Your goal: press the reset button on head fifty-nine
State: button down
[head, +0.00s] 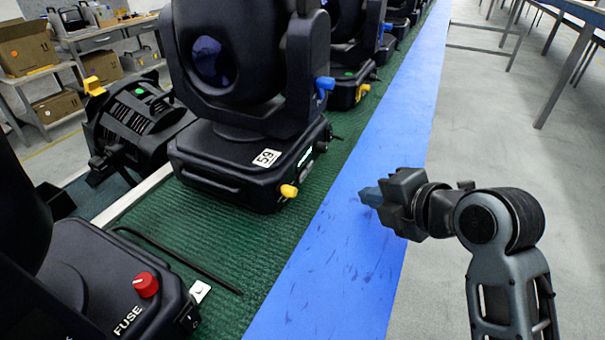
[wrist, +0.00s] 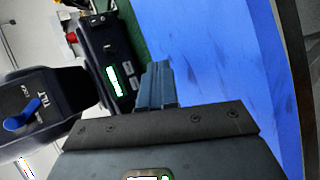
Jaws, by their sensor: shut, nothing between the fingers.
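The black moving head with the "59" label (head: 267,158) stands on the green mat in the head view. Its base has a yellow knob (head: 289,191) at the near corner and a lit display (head: 305,155) on its right side. A blue lever (head: 323,85) is on its yoke. My gripper (head: 370,196) is shut and empty, over the blue strip right of this base and apart from it. In the wrist view, the closed fingers (wrist: 158,85) show beside a base with a lit display (wrist: 117,81) and a blue "TILT" lever (wrist: 22,116). I cannot make out a reset button.
A nearer black unit with a red knob (head: 146,284) marked "FUSE" stands at lower left. A black rod (head: 180,261) lies on the green mat (head: 240,237). More heads stand in line behind. The blue strip (head: 345,260) and grey floor are clear right of the heads.

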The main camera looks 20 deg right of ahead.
jog(key=shift+w+a, duration=3.1)
jog(key=shift+w+a, duration=0.1)
jog(key=shift+w+a, duration=0.2)
jog(key=shift+w+a+p, duration=0.25)
jog(key=shift+p, duration=0.05)
dwell(0.6)
jog(key=shift+s+d, duration=0.1)
dwell(0.4)
jog(key=shift+s+d, duration=0.45)
jog(key=shift+s+d+p, duration=0.35)
jog(key=shift+s+d, duration=1.45)
